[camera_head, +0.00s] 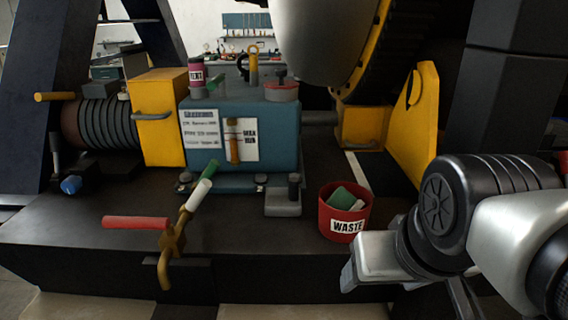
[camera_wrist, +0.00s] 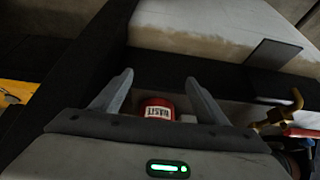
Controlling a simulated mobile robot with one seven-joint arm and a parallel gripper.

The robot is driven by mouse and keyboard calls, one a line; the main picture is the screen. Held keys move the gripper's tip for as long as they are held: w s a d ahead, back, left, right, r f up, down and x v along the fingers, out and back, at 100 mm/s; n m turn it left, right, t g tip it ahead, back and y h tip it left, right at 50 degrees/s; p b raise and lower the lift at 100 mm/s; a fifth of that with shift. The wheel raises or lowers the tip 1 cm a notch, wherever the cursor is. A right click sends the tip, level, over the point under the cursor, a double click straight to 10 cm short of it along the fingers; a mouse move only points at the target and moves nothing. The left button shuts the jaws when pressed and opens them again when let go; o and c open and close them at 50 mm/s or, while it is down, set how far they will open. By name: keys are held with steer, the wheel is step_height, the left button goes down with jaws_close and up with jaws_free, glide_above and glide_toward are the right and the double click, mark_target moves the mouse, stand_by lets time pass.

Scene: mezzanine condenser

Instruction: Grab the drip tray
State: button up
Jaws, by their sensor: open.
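I cannot pick out the drip tray for certain in either view. A small grey block-like piece (camera_head: 283,203) sits on the dark bench top in front of the blue pump box (camera_head: 250,140), but it is not clearly a tray. In the wrist view my gripper (camera_wrist: 159,77) is open, with nothing between its fingers. The red waste bin (camera_wrist: 155,103) shows beyond them. In the head view, my arm reaches in from the lower right, and its end is beside the waste bin (camera_head: 332,222).
A brass valve (camera_head: 172,240) with red and white handles stands at the bench's front left. Yellow brackets (camera_head: 412,125) and a large round vessel (camera_head: 320,40) stand behind. The bin holds green and white scraps.

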steer(key=shift+o, duration=2.6)
steer(key=w+a+r+b, duration=0.5)
steer(key=w, duration=0.4)
steer(key=shift+w+r, duration=0.15)
steer(key=shift+w, duration=0.1)
steer(key=t+b, duration=0.1)
steer(key=b, duration=0.3)
glide_toward(283, 201)
steer(key=b+x, duration=0.1)
steer(key=x, duration=0.4)
steer(key=shift+w+f, duration=0.15)
steer(key=shift+f, duration=0.15)
